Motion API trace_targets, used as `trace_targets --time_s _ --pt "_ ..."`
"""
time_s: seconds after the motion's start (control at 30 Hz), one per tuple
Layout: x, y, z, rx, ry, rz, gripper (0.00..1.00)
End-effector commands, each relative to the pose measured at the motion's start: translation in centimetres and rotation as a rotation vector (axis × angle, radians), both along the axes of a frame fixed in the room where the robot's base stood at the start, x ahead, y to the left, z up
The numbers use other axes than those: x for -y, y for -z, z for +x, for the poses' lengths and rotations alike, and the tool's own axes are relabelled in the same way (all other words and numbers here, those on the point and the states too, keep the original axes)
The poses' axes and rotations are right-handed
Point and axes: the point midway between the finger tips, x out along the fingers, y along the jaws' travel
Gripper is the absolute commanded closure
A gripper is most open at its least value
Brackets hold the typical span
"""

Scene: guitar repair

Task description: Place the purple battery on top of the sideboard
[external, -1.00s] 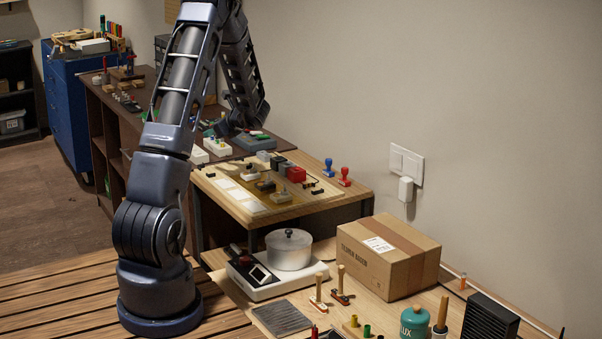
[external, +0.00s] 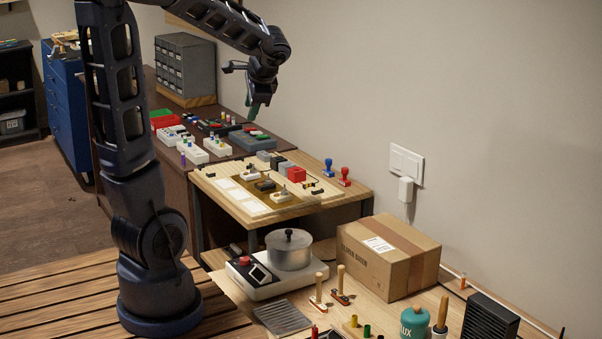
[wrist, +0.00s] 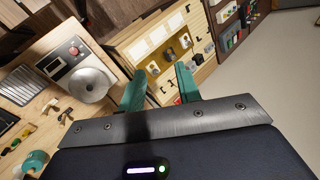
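A small purple-topped cylinder (external: 183,161), possibly the purple battery, stands near the front edge of the dark brown sideboard (external: 176,188) in the external view. It is too small to identify surely. My gripper (external: 246,92) hangs in the air above the right part of the sideboard, to the right of that cylinder and well above it. In the wrist view my gripper (wrist: 160,84) has its two green fingers spread apart, with nothing seen between them. I cannot make out the battery in the wrist view.
White and grey devices (external: 217,147) and a grey drawer cabinet (external: 186,68) stand on the sideboard. The lower wooden bench in front holds a parts board (external: 240,202). A cardboard box (external: 388,257) and a pot (external: 289,252) are nearer. The wall is close behind.

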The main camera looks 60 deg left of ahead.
Motion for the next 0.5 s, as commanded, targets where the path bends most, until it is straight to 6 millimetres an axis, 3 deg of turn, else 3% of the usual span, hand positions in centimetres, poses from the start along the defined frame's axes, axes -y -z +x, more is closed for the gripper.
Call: trace_targets --time_s 0.1,0.5 --pt "4.3 -1.0 -1.8 0.093 -0.026 -0.080 0.66" --pt "17.1 -2.1 -8.6 0.333 -0.108 -0.403 0.66"
